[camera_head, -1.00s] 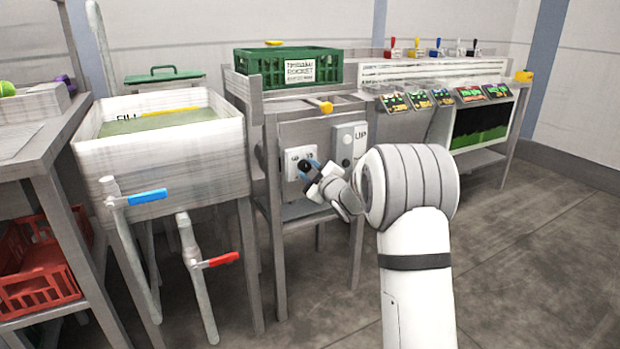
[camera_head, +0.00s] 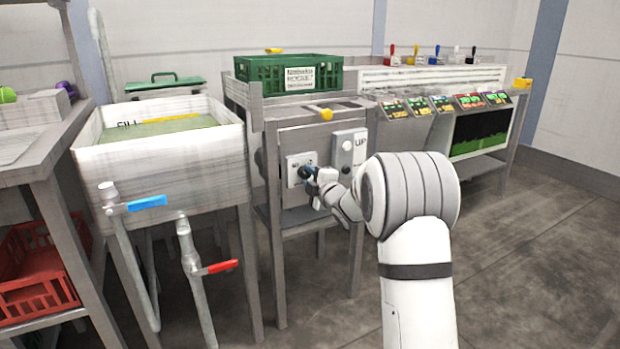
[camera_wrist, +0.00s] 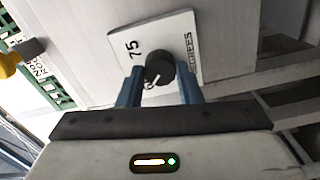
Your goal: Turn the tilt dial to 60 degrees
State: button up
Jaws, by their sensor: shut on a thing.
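The tilt dial (camera_wrist: 160,68) is a round black knob with a white pointer line. It sits on a white plate (camera_wrist: 178,30) marked "75" and "DEGREES" in the wrist view. The pointer aims to the lower left there, towards a mark partly hidden beside the left finger; I cannot read that mark fully. My gripper (camera_wrist: 161,84) has its two blue fingers on either side of the knob, shut on it. In the head view my gripper (camera_head: 309,174) is at the dial plate (camera_head: 293,168) on the front of the grey stand and covers most of the knob.
A second plate marked "UP" (camera_head: 348,150) is just right of the dial plate, close to my wrist. A green crate (camera_head: 268,75) stands above and behind. A white sink (camera_head: 160,150) with blue (camera_head: 148,202) and red (camera_head: 218,267) valve handles is at left. Floor at right is clear.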

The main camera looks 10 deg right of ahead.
dwell(0.3)
jog(key=o, duration=1)
jog(key=p+v, duration=0.2)
jog(key=v, duration=0.5)
jog(key=shift+s+d, duration=0.1)
jog(key=shift+s, duration=0.25)
